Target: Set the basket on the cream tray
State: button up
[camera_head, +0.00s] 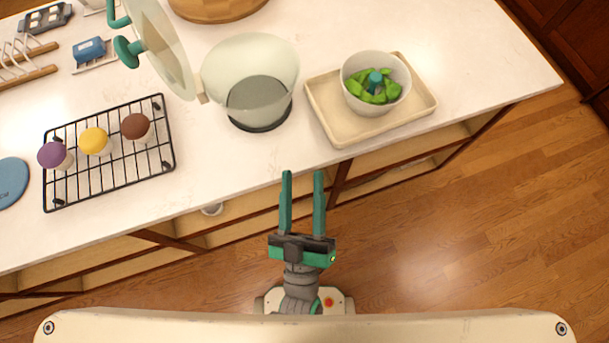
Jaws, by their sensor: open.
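The basket (354,98), a whitish round bowl with green leaves and a teal post in its middle, sits upright on the cream tray (340,130). The tray is a shallow rectangle near the counter's front edge, right of centre. The basket stands toward the tray's right rear part. My gripper (303,175) is open and empty. In the picture it lies below and left of the tray, by the counter's front edge, apart from the basket.
A clear bowl (250,70) with a dark base stands left of the tray. A clear lid (160,45) with teal handles stands tilted beside it. A black wire rack (110,180) holds three cupcake-like items at left. A wooden round (215,8) is behind. Counter right of the tray is clear.

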jog(key=s+f+m+g, duration=0.5)
jog(key=s+f+g, duration=0.2)
jog(key=f, duration=0.7)
jog(key=s, duration=0.2)
jog(key=shift+s+d+f, duration=0.2)
jog(key=shift+s+f, duration=0.1)
jog(key=shift+s, duration=0.05)
jog(key=shift+w, duration=0.1)
jog(key=shift+c, duration=0.2)
jog(key=shift+d, duration=0.1)
jog(key=shift+c, duration=1.4)
